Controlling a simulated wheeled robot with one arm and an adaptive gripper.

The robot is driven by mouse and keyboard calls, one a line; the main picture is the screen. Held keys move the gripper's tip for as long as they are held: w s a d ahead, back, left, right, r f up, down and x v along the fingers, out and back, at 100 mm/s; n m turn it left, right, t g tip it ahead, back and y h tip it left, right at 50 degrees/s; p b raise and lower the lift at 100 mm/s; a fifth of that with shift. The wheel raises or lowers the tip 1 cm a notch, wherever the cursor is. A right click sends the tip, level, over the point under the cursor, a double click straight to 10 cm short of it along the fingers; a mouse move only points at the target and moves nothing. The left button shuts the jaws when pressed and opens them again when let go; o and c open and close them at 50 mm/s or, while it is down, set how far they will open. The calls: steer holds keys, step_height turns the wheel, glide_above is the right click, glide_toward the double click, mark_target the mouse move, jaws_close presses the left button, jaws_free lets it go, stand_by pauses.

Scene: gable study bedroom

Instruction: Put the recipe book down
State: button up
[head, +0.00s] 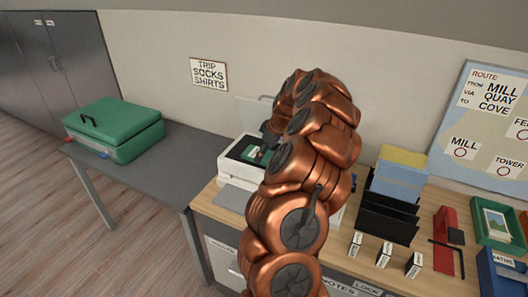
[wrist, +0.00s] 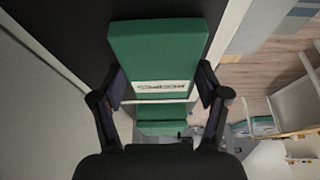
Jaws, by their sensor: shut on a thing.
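The recipe book (wrist: 158,55) is green with a white lettered label, and it sits between the two dark fingers of my gripper (wrist: 160,84) in the wrist view. My gripper is shut on it. In the head view, a small green part of the book (head: 252,154) shows over the white scanner-like machine (head: 233,171) with its lid raised. My copper arm hides much of the machine and most of the gripper. I cannot tell whether the book touches the machine.
A green suitcase (head: 115,130) stands on the grey table (head: 165,158) at left. On the wooden desk (head: 333,246), right of my arm, are a black file rack (head: 388,218), small lettered blocks (head: 384,254), a red device (head: 446,225) and a green tray (head: 480,236).

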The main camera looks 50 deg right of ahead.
steer(key=shift+f, duration=0.25)
steer(key=o, duration=1.2)
steer(key=shift+r, duration=0.1)
steer(key=shift+r, duration=0.1)
